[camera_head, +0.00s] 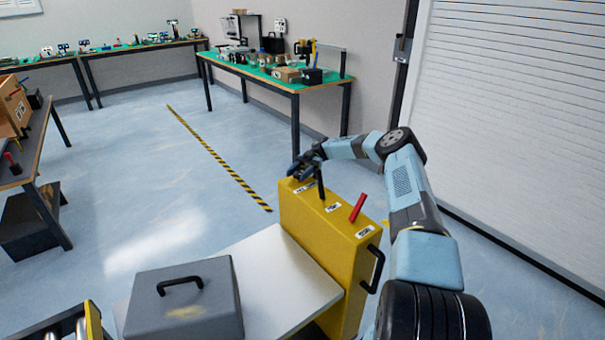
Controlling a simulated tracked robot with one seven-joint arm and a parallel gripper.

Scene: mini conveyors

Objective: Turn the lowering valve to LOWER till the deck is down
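A yellow control box (320,235) stands at the middle, beside a pale deck plate (285,265). Its top has a red lever (358,207), tilted, and a dark upright lever (320,183) close to my gripper. Several small white labels lie along the top; their words are too small to read surely, so I cannot tell which lever is the lowering valve. My gripper (304,166) is over the far end of the box, near the dark lever. I cannot tell whether it touches the lever or how its fingers stand. The deck's height is hard to judge from here.
A grey case (184,299) with a black handle sits on the deck. A roller conveyor end (70,328) is at bottom left. A cluttered bench (285,83) stands behind, a shutter (520,110) at right. Open floor lies left of the box.

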